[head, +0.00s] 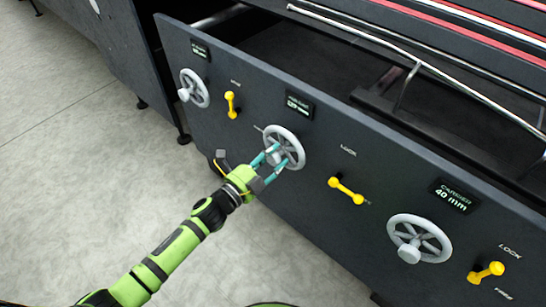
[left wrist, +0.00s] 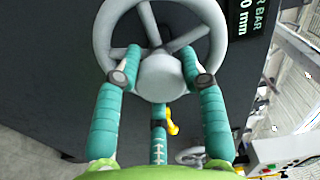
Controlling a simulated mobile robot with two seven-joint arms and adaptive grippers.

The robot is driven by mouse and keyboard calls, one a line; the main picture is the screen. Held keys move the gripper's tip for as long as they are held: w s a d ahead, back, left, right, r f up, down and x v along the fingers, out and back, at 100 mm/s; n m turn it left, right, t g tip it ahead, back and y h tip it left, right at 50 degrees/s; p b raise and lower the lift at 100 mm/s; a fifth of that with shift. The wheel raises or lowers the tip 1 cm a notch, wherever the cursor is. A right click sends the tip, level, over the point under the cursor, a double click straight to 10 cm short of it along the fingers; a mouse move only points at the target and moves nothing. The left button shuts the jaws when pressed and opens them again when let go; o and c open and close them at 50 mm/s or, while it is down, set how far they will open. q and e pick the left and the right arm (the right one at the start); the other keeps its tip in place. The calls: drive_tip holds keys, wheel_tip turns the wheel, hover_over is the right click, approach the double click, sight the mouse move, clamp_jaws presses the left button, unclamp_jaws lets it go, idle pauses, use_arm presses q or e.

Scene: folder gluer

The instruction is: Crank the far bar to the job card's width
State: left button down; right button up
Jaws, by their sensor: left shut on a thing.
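The grey middle handwheel (head: 283,148) is mounted on the dark front panel, beside a small display (head: 299,105). In the left wrist view the wheel (left wrist: 160,22) fills the top, and the edge of its display (left wrist: 246,15) shows "R BAR" and "0 mm"; the full number is hard to read. In the left wrist view the teal fingers (left wrist: 159,75) press on either side of the grey knob (left wrist: 162,76). I see no job card. My right gripper is out of view.
Yellow levers stand beside the wheels: left (head: 231,105), middle (head: 346,190), right (head: 486,272). Metal rails (head: 400,50) run above the panel. The floor in front is clear.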

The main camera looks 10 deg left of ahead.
use_arm(q)
drive_tip(key=shift+a+f, duration=0.15)
drive_tip(key=shift+a, duration=0.1)
drive_tip(key=c, duration=0.7)
unclamp_jaws()
drive_tip(key=shift+w, duration=0.1)
drive_tip(key=shift+d, duration=0.1)
drive_tip(key=v, duration=1.2)
